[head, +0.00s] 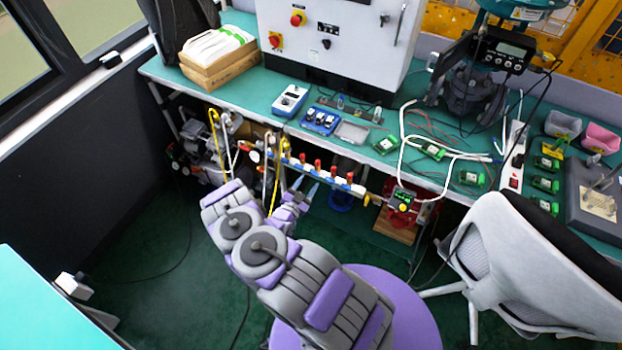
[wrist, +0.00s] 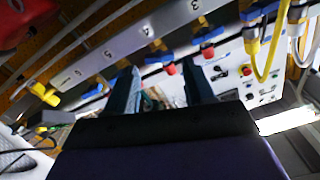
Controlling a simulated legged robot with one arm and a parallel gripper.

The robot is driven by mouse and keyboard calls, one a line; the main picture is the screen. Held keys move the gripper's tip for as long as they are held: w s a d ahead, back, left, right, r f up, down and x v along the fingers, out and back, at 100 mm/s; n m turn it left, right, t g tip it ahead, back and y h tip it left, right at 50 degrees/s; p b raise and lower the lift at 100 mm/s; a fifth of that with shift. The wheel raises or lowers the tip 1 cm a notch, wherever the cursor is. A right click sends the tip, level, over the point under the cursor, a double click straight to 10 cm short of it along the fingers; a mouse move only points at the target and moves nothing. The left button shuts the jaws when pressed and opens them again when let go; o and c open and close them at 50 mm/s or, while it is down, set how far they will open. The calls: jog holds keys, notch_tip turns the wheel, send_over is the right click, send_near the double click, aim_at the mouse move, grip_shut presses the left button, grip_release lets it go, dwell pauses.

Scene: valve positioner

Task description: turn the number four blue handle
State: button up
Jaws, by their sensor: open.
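In the head view, the valve manifold (head: 328,176), a pale bar with red and blue parts, runs below the bench's front edge. My gripper (head: 304,190) is just below and in front of its left half. In the wrist view, a numbered pale strip (wrist: 122,46) crosses at a slant, with the number 4 (wrist: 147,30) readable. A blue handle (wrist: 158,57) lies nearest below that number, seemingly the number four blue handle. My gripper (wrist: 160,85) is open, its two dark fingers on either side of the space below this handle. Contact is not visible, and the gap looks empty.
Another blue handle (wrist: 207,38) is to the right, close to my right finger. Yellow hoses (head: 217,145) hang left of the manifold. A red device (head: 402,205) stands at its right end. The green bench (head: 225,95) overhangs behind; a chair (head: 500,255) stands right.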

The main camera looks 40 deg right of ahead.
aim_at(314, 173)
jog(key=shift+x, duration=1.75)
jog(key=shift+s, duration=0.1)
jog(key=shift+c, duration=0.4)
jog(key=c, duration=0.7)
jog(key=shift+n+b, duration=0.85)
jog(key=shift+n, duration=1.05)
jog(key=o, duration=0.8)
jog(key=shift+a, duration=0.15)
